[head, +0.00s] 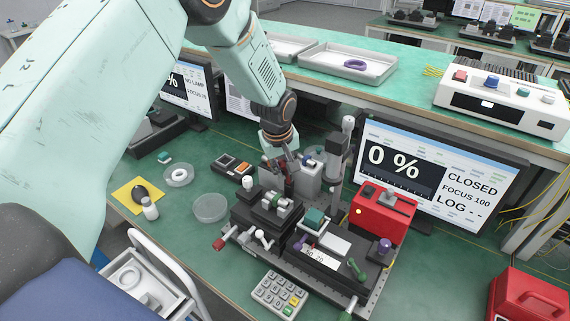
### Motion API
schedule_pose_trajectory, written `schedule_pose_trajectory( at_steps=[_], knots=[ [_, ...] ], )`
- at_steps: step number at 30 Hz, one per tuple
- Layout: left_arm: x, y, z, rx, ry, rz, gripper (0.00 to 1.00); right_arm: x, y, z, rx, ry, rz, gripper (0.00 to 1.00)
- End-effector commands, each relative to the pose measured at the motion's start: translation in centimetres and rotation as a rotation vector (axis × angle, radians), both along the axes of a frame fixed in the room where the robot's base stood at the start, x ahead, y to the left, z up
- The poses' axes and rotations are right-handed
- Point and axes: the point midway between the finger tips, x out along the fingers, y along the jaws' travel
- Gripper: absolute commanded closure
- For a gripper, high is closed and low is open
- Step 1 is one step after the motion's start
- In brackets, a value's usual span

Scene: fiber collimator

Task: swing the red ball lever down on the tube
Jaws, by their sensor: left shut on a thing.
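My left gripper (288,187) reaches down from above onto the black clamp block (262,219) of the bench setup. The tube (278,206) seems to lie across the block just below the fingertips, small and partly covered. A red knob (219,244) sticks out at the block's lower left. My right gripper is not in view.
A red box (381,213) and a monitor (436,175) reading 0 %, CLOSED stand to the right. A keypad (279,294) lies in front. A clear dish (210,207) is to the left.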

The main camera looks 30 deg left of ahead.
Motion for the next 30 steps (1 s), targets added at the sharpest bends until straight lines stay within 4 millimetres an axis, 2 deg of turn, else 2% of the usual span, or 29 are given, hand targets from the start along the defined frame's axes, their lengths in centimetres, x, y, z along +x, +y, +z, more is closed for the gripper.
schedule_pose_trajectory(
  at_steps=[1,21,22,30],
  knots=[
    [-0.8,0.06,-0.6,0.0,0.024,0.001,1.0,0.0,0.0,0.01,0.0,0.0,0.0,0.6],
    [-0.95,0.05,-0.85,-0.001,0.028,0.001,1.0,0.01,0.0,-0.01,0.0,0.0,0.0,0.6],
    [-0.95,0.05,-0.85,-0.001,0.028,0.001,0.81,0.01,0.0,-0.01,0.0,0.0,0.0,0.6],
    [-0.63,0.03,-0.56,-0.001,0.018,0.001,0.58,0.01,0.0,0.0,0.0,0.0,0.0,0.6]
  ],
)
